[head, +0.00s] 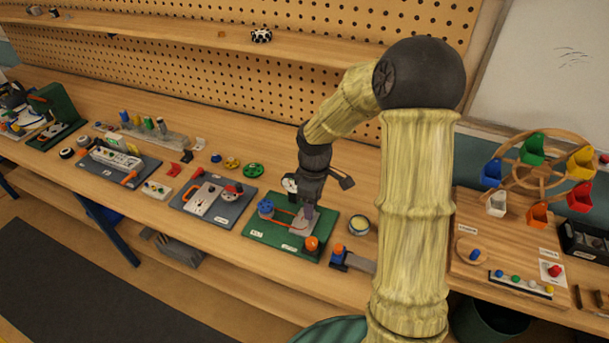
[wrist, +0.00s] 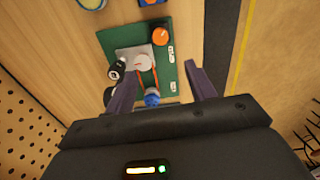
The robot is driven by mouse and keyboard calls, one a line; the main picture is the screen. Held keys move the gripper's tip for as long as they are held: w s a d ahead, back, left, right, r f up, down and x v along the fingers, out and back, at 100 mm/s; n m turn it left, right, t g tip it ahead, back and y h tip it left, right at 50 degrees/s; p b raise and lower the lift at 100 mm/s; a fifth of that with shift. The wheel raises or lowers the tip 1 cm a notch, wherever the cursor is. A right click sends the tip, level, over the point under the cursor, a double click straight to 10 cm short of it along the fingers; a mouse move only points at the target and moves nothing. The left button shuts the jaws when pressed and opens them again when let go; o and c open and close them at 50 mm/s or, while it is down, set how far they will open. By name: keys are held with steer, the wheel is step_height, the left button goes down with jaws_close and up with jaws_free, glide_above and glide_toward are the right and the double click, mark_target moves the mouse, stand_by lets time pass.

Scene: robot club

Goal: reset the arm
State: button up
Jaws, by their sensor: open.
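My arm reaches down over the wooden bench in the head view, with my gripper (head: 303,213) over the green board (head: 265,239). In the wrist view my gripper (wrist: 160,85) has its two fingers well apart, with nothing held between them. The green board (wrist: 170,48) lies below the fingers. It carries a grey block with a white dial (wrist: 143,62), an orange knob (wrist: 160,36), a blue knob (wrist: 152,100) and an orange cord. In the head view the fingers hide part of the board, and I cannot tell the exact gap above it.
A blue-grey board with a switch panel (head: 212,201) lies left of the green board. A round tin (head: 358,225) and a blue clamp-like piece (head: 338,257) are to its right. A wheel with coloured buckets (head: 538,168) stands at the far right. A pegboard shelf (head: 200,39) runs behind.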

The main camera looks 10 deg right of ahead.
steer(key=s+r+m+t, duration=0.1)
steer(key=s+r+m, duration=0.2)
steer(key=s+m, duration=0.2)
steer(key=s+r+m+t, duration=0.1)
steer(key=s+r+m, duration=0.2)
steer(key=s+m, duration=0.3)
steer(key=s, duration=0.3)
steer(key=shift+s+r+t, duration=0.2)
steer(key=shift+r+t, duration=0.05)
steer(key=shift+t, duration=0.05)
steer(key=shift+a, duration=0.1)
steer(key=w+f+n+g+p, duration=0.1)
steer(key=w+f+n, duration=0.4)
steer(key=w, duration=0.9)
steer(key=shift+w+f+g, duration=0.3)
steer(key=shift+f+g, duration=0.45)
steer(key=shift+g, duration=0.05)
